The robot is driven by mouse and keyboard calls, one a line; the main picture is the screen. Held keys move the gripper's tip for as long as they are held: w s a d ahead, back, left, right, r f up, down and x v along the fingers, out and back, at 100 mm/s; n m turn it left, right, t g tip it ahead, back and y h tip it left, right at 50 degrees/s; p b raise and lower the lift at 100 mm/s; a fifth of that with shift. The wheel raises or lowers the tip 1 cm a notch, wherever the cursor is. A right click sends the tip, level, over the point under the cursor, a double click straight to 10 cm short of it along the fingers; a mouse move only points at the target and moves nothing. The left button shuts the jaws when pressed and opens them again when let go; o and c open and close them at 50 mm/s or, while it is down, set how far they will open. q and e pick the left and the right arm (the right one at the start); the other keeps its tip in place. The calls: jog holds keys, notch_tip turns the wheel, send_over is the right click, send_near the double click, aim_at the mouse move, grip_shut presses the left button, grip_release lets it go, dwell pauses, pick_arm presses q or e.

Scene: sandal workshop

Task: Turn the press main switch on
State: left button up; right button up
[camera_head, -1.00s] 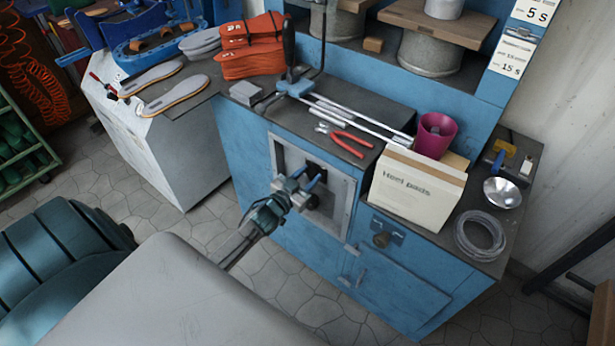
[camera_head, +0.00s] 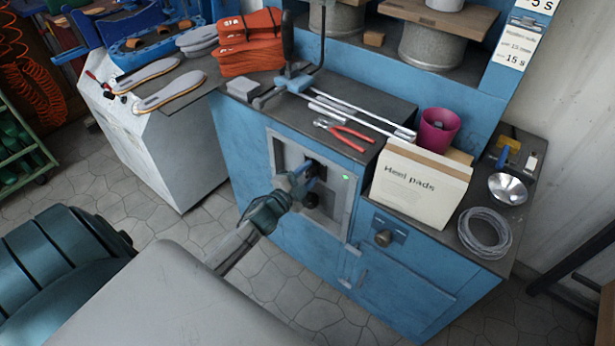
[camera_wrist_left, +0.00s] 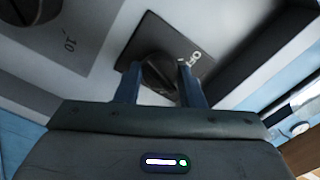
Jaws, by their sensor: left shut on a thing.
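The press main switch is a dark rotary knob (camera_wrist_left: 160,75) on a black square plate (camera_wrist_left: 148,38) with partly hidden white "OFF" lettering, in the left wrist view. My left gripper (camera_wrist_left: 158,85) has one finger on each side of the knob and is shut on it. In the head view my left gripper (camera_head: 306,178) reaches the grey control panel (camera_head: 338,215) on the blue press front and covers most of the switch. A small green lamp (camera_head: 345,178) is lit on the panel, right of the switch. My right gripper is not in view.
A second dark knob (camera_head: 311,200) sits below the switch; a dial (camera_wrist_left: 30,12) marked "10" shows in the wrist view. Above are red-handled pliers (camera_head: 345,138), metal rods (camera_head: 355,115) and a "Heel pads" box (camera_head: 418,185). The tiled floor before the press is clear.

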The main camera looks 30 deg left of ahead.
pick_arm(q)
jog(key=m, duration=0.2)
jog(key=shift+s+f+m+b, duration=0.1)
jog(key=shift+f+m+b, duration=0.1)
jog(key=shift+m+b, duration=0.2)
jog(key=shift+m, duration=1.5)
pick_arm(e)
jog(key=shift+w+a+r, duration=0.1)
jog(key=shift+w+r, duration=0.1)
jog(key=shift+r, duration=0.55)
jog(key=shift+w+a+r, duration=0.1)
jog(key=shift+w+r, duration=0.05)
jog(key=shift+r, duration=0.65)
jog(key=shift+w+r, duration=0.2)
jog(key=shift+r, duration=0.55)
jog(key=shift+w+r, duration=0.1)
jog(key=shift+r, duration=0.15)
pick_arm(q)
jog(key=o, duration=0.8)
jog(key=shift+c, duration=0.2)
jog(key=shift+o, duration=0.7)
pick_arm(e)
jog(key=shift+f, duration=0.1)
pick_arm(q)
jog(key=shift+b, duration=0.3)
